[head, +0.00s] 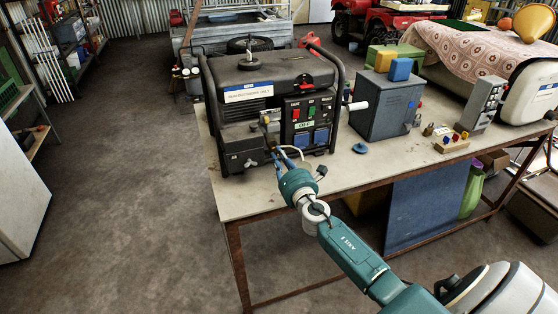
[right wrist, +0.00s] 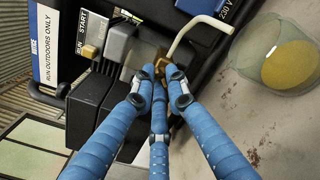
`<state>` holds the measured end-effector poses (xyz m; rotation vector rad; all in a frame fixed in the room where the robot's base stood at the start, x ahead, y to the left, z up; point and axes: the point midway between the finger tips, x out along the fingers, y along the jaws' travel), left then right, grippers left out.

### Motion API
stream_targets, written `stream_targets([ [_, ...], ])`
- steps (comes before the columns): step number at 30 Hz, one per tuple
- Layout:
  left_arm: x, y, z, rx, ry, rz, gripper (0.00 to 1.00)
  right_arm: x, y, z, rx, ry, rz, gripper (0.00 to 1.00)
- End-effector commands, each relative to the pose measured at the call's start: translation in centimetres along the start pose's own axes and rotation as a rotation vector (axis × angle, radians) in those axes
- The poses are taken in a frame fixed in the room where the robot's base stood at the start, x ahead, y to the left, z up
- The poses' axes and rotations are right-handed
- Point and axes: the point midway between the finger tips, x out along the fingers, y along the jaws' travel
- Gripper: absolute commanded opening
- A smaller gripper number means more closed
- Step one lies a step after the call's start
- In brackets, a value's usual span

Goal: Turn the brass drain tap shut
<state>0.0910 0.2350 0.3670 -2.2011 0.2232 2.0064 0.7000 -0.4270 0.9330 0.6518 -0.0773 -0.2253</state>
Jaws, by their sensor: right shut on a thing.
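The brass drain tap (right wrist: 158,61) is low on the front of the black generator (head: 262,75), which stands on the workbench. Only a small part of the brass shows in the right wrist view; the fingers cover the rest. My right gripper (head: 277,158) reaches the lower front of the generator. Its blue fingers (right wrist: 158,78) are closed together on the tap. A pale bent rod (right wrist: 192,32) stands out beside the tap, close to the fingertips. In the head view the tap is hidden behind the fingers. My left gripper is not in view.
The workbench (head: 240,200) has bare room at its front left. A grey box (head: 382,105) stands right of the generator, with a blue lid (head: 360,147) before it. A clear dish with a yellow disc (right wrist: 290,66) lies right of the fingers. The floor at left is clear.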

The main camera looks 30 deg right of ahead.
Motion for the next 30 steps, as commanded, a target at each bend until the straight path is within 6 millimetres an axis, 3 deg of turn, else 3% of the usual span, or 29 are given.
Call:
stream_targets([
  [18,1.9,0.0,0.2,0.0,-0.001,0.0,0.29,0.0,-0.7,0.1,0.579,-0.008,-0.01,0.0],
  [30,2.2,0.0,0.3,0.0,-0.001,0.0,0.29,-0.1,-0.9,-0.2,0.844,-0.006,-0.012,0.0],
])
